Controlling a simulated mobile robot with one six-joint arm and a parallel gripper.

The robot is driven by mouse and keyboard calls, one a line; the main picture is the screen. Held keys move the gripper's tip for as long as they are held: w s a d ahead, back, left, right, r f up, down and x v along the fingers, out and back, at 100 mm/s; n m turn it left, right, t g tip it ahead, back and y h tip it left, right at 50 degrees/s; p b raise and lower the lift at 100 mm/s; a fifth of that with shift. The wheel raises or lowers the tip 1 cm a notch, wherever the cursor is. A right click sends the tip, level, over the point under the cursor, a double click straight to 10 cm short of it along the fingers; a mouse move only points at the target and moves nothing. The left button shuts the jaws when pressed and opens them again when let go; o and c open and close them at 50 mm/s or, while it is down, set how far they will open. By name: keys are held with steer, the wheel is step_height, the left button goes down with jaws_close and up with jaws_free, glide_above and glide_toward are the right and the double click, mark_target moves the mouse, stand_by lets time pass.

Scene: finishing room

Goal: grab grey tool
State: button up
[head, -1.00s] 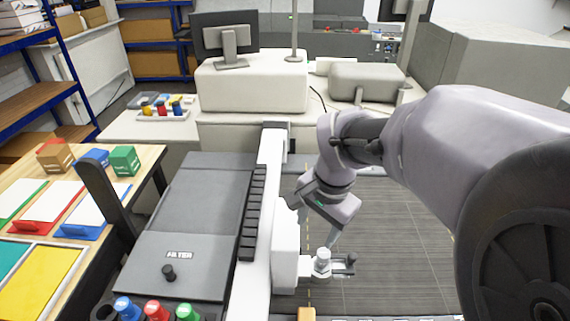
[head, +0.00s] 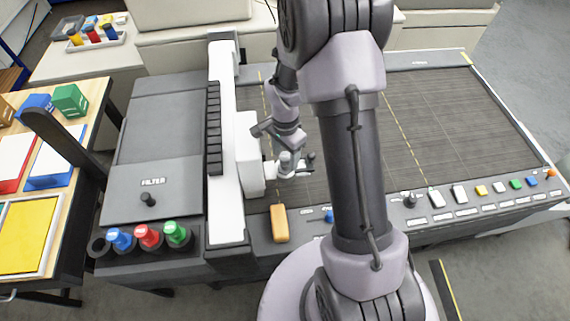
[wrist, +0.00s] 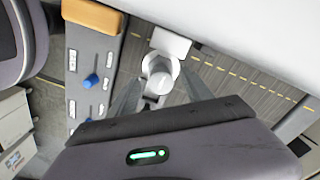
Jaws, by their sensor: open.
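A light grey, round-topped tool (head: 286,163) sits at the end of a short white holder on the side of the white gantry carriage. It also shows in the wrist view (wrist: 160,66), upright and seen from above. My gripper (wrist: 158,82) is open, with one finger on each side of the tool in that view. In the head view my gripper (head: 289,146) is just above the tool. Its fingers partly blend with the machine there, and I cannot tell whether they touch the tool.
The white gantry beam (head: 224,150) stands close to the left. An orange block (head: 279,223) and a row of coloured buttons line the front edge. Blue (head: 120,240), red (head: 149,237) and green (head: 178,234) tools stand beside an empty holder. The dark bed (head: 440,110) is clear.

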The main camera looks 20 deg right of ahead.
steer(key=shift+w+f, duration=0.1)
steer(key=shift+f, duration=0.7)
steer(key=shift+c, duration=0.5)
steer(key=shift+r, duration=0.1)
jaws_close()
